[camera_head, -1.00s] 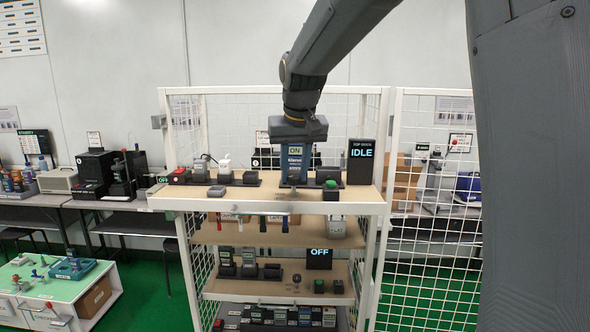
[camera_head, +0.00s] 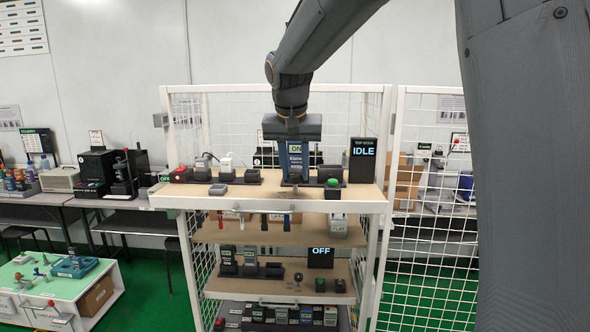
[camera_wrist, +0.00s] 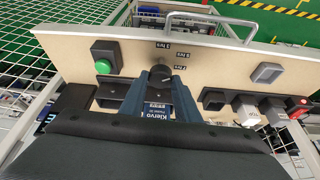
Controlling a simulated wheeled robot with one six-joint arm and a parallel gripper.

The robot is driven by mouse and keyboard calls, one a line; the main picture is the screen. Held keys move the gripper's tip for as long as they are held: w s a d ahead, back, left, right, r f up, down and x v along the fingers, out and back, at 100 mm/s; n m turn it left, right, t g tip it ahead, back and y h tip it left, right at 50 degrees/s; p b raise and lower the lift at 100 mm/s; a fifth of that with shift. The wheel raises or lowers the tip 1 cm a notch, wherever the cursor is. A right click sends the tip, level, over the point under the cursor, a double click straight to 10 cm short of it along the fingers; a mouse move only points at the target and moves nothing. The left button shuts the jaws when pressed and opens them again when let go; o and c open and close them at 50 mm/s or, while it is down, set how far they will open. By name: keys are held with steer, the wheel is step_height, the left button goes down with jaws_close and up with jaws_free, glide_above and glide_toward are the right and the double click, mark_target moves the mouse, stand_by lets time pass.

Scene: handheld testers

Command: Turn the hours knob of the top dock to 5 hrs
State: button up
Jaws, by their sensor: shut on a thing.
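The top dock holds an upright blue tester (camera_head: 295,160) on the top shelf, its small screen reading ON. The tester's label also shows in the wrist view (camera_wrist: 158,108). The dark round hours knob (camera_wrist: 160,76) is on the shelf-front side of the tester, beside a curve of small hour labels (camera_wrist: 183,55). My gripper (camera_wrist: 160,83) points down over the dock, a finger on each side of the knob, and appears shut on it. It also shows in the head view (camera_head: 295,182). The knob's pointer is too small to read. The dock's display (camera_head: 362,160) reads IDLE.
A green button (camera_wrist: 103,48) is beside the knob. A grey box-like piece (camera_wrist: 267,73) lies on the shelf board, and several adapters (camera_wrist: 246,108) stand in a row. The shelf's white front rail (camera_wrist: 215,28) and wire mesh sides (camera_head: 205,120) bound the space.

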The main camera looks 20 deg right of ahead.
steer(key=o, duration=1)
steer(key=shift+o, duration=0.2)
steer(key=b+v, duration=0.2)
steer(key=v, duration=0.5)
steer(key=shift+s+r, duration=0.15)
steer(key=shift+r, duration=0.2)
